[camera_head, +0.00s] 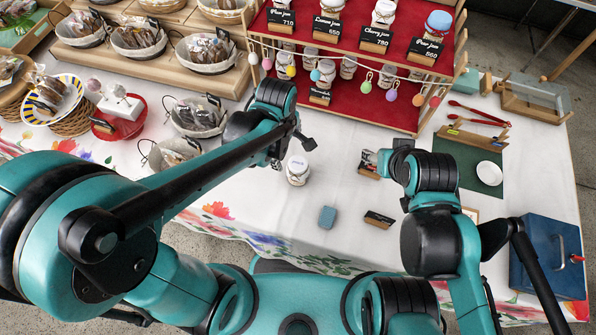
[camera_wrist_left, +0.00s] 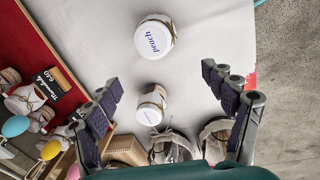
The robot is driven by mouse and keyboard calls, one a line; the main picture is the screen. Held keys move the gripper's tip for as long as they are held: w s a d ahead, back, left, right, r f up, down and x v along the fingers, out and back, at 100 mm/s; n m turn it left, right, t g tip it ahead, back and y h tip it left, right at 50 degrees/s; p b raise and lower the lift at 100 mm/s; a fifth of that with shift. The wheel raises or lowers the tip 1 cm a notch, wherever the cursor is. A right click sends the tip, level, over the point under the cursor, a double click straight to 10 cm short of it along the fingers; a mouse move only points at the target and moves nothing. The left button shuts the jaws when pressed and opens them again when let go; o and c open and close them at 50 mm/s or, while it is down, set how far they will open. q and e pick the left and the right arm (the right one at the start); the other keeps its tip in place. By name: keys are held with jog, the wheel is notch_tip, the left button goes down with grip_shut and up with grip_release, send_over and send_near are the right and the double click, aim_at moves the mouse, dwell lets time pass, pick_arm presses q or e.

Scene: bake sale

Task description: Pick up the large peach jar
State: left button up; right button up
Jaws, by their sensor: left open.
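The large peach jar (camera_head: 298,172) stands upright on the white tablecloth, with a white lid. In the left wrist view, the large peach jar (camera_wrist_left: 154,38) shows "peach" on its lid, beyond the fingertips. A smaller white-lidded jar (camera_wrist_left: 151,108) stands nearer, between the fingers in that picture; I cannot make it out in the head view. My left gripper (camera_head: 292,154) is open beside and above the large jar, with no hold on it. Its spread fingers also show in the wrist view (camera_wrist_left: 161,80). My right gripper (camera_head: 390,158) is at the right; its fingers are unclear.
A red stepped shelf (camera_head: 345,92) with jars and price signs stands behind. Baskets of pastries (camera_head: 198,117) are at the left. A blue box (camera_head: 545,262) stands at the right.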

aim_at(300, 166)
pick_arm(q)
jog(key=d+f+n, duration=0.1)
jog(key=d+f+n+g, duration=0.1)
jog(key=f, duration=0.1)
jog(key=d+f+n, duration=0.1)
jog(key=f, duration=0.1)
jog(key=shift+d, duration=0.25)
jog(key=shift+f+b, duration=0.35)
jog(key=shift+f, duration=0.05)
notch_tip(300, 166, down, 2)
jog(key=shift+n+b, duration=0.3)
jog(key=shift+b, duration=0.15)
jog(key=f+b, duration=0.2)
jog(key=f, duration=0.1)
jog(key=w+f+b, duration=0.1)
jog(key=f, duration=0.1)
jog(key=shift+a+f, duration=0.2)
jog(key=shift+f, duration=0.05)
jog(key=shift+s+r, duration=0.1)
jog(key=c, duration=1.6)
jog(key=shift+r, duration=0.1)
jog(key=shift+c, duration=0.2)
